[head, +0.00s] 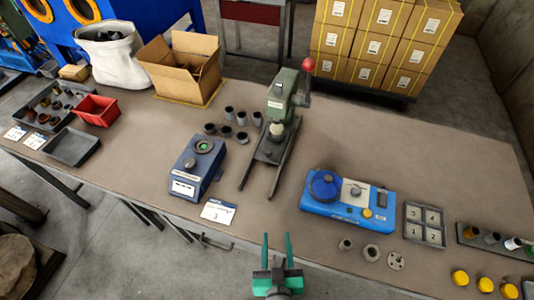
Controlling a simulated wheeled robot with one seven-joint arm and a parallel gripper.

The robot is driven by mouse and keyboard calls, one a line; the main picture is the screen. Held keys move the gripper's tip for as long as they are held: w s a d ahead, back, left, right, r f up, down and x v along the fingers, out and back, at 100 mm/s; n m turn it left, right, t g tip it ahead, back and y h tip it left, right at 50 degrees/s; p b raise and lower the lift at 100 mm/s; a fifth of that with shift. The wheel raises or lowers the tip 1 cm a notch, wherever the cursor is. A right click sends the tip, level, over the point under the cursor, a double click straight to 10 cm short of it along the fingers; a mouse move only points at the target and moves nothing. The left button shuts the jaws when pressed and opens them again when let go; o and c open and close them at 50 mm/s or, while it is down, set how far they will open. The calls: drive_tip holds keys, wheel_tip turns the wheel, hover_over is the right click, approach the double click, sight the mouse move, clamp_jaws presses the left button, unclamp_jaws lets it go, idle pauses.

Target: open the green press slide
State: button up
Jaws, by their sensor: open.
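The green press (281,97) stands on the workbench near the middle of the head view, upright, with a red ball knob (308,64) on its lever at the upper right. Its dark slide (271,150) sits low under the press head, between two dark rails that reach toward the front edge of the bench. A small pale part (277,129) shows under the press head. My gripper (277,238) is at the bottom centre, open and empty, its two green fingers pointing toward the bench. It is in front of the rails and apart from the press.
A blue-grey device (197,168) stands left of the rails, with several dark cups (242,137) behind it. A blue machine (348,196) stands to the right, beside a numbered tray (424,224). A card (218,211) lies near the bench (420,140) front edge. Bench space right of the press is clear.

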drive_tip(key=w, duration=0.6)
drive_tip(key=w+r, duration=0.1)
drive_tip(key=w, duration=0.2)
drive_tip(key=shift+w+d, duration=0.2)
drive_tip(key=shift+w, duration=0.1)
drive_tip(key=g+y, duration=0.1)
approach(268, 152)
drive_tip(key=x, duration=0.7)
drive_tip(key=shift+w+d, duration=0.1)
drive_tip(key=shift+w, duration=0.05)
drive_tip(key=shift+w+a+f, duration=0.2)
drive_tip(key=shift+w, duration=0.25)
drive_tip(key=shift+w+d, duration=0.1)
drive_tip(key=shift+d, duration=0.05)
drive_tip(key=shift+c, duration=0.4)
clamp_jaws()
